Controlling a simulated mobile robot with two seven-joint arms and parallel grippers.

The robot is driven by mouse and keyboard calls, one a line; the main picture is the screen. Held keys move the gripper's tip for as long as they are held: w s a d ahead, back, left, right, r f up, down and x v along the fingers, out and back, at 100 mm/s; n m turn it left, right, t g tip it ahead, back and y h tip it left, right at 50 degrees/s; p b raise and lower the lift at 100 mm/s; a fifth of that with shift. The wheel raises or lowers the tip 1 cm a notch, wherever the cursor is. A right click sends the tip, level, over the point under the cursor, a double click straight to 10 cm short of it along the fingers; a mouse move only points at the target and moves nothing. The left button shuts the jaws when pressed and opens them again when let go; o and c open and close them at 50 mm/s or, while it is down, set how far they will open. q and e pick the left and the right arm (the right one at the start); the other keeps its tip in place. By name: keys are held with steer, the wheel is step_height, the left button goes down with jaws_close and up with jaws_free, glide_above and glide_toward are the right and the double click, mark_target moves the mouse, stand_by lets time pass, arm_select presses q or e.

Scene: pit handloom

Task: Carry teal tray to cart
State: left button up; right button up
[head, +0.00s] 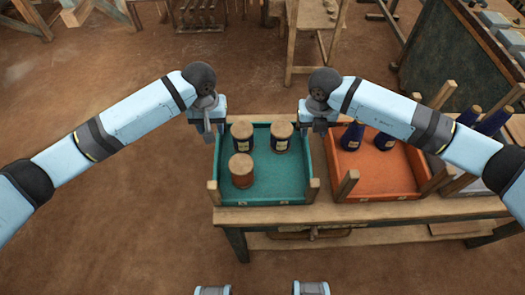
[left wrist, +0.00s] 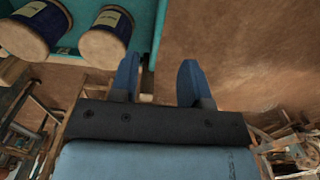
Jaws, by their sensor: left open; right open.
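The teal tray (head: 285,182) sits on a wooden table, with three capped spools in its left and back parts. My left gripper (head: 207,125) is open at the tray's back left corner. In the left wrist view, its fingers (left wrist: 158,82) are apart and empty, and the teal side wall (left wrist: 149,38) runs toward the gap between them. My right gripper (head: 318,126) is open at the tray's back right corner, beside the orange tray; its fingertips are hard to make out. I cannot identify a cart in these frames.
An orange tray (head: 375,172) with dark blue cones stands close to the teal tray's right. The wooden table (head: 345,213) has upright posts near both trays. A wooden stool (head: 312,35) and a dark board (head: 445,60) stand behind. Brown floor is open at the left.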

mark_target(216, 151)
arm_select(q)
steer(key=f, duration=1.3)
steer(key=shift+s+a+f, duration=0.1)
steer(key=shift+s+f, duration=0.15)
steer(key=shift+s, duration=0.15)
arm_select(e)
steer(key=f, duration=1.3)
steer(key=shift+s+f, duration=0.2)
steer(key=shift+s, duration=0.2)
arm_select(q)
jaws_close()
arm_select(e)
jaws_close()
arm_select(q)
steer(key=shift+r, duration=0.1)
arm_select(e)
steer(key=shift+r, duration=0.1)
